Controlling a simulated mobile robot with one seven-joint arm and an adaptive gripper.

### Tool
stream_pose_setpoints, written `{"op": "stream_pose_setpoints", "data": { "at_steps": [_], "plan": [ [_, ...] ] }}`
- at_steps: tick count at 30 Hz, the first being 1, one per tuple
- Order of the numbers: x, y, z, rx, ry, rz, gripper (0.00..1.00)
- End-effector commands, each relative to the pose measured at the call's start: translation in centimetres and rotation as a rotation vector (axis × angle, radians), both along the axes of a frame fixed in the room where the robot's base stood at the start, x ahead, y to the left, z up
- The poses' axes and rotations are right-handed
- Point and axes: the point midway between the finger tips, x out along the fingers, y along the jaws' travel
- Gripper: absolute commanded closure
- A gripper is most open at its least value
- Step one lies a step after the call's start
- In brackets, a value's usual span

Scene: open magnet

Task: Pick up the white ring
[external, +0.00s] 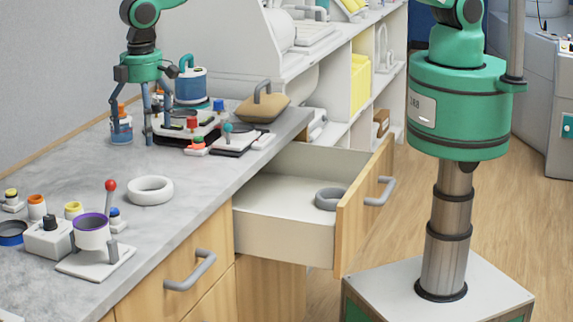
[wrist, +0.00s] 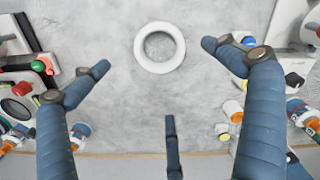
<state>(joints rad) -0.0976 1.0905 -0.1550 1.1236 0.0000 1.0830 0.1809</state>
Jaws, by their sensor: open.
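The white ring (external: 150,197) lies flat on the grey countertop near the drawer side. In the wrist view the white ring (wrist: 159,69) is at the top centre, whole and unobstructed, with bare counter inside it. My gripper (external: 147,128) is over the far part of the counter, beyond the ring, with its fingers pointing down. In the wrist view my gripper (wrist: 155,58) has its blue fingers spread wide and empty, with the ring appearing between the two upper fingertips. It does not touch the ring.
A drawer (external: 280,235) stands open with a grey ring (external: 331,199) inside. Small devices (external: 197,140) crowd around my gripper.

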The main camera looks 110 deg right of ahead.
Motion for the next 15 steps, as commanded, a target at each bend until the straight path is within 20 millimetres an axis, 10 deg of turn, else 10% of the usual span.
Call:
{"op": "stream_pose_setpoints", "data": {
  "at_steps": [15],
  "plan": [
    [0.0,0.0,-1.3,0.000,0.001,0.000,0.00]
  ]
}}
